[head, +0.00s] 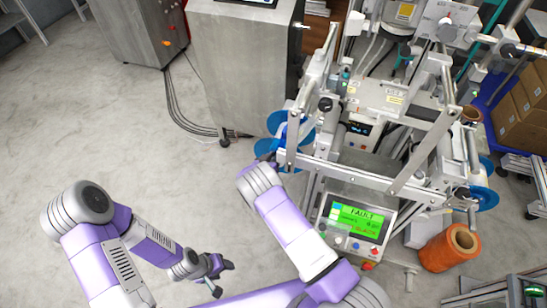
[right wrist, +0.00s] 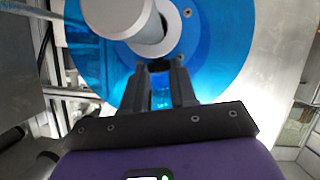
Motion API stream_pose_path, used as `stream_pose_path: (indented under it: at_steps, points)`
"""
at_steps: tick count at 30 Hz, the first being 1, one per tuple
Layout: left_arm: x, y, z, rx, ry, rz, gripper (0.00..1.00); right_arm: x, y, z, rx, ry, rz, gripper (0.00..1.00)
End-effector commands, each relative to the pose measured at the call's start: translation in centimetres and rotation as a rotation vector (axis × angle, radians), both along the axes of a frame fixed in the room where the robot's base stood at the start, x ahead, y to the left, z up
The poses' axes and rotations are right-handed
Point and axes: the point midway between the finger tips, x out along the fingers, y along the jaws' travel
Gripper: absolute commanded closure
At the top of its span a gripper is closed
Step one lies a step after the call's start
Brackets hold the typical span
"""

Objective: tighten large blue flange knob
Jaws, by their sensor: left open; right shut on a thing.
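The large blue flange (right wrist: 222,50) fills much of the right wrist view, with a pale grey hub cylinder (right wrist: 132,22) at its middle. My right gripper (right wrist: 160,72) is in front of the flange, just below the hub. Its two dark fingers are shut on a small dark knob (right wrist: 159,65), mostly hidden between the fingertips. In the head view my right arm reaches to the blue flanges (head: 268,151) at the machine's left side, and its own wrist hides the fingers. My left gripper (head: 218,277) is open and empty, low over the floor, away from the machine.
The machine's metal frame (head: 350,178) stands right of my right arm. Its control panel (head: 355,225) shows a green screen reading FAULT. An orange spool (head: 449,249) stands at the lower right. A grey cabinet (head: 243,65) stands behind. The floor at left is clear.

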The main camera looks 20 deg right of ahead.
Motion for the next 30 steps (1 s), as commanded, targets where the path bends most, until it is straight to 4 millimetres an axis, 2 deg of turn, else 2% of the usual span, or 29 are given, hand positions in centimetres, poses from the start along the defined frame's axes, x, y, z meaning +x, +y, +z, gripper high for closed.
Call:
stream_pose_path:
  at_steps: [18,30]
  points:
    - [0.00,0.00,0.00,0.000,0.000,0.000,0.47,0.69,0.76,-0.23,-0.041,-0.070,-0.319,1.00]
    - [0.00,0.00,0.00,0.000,0.000,0.000,0.47,0.55,0.66,-0.18,-0.048,-0.073,-0.366,1.00]
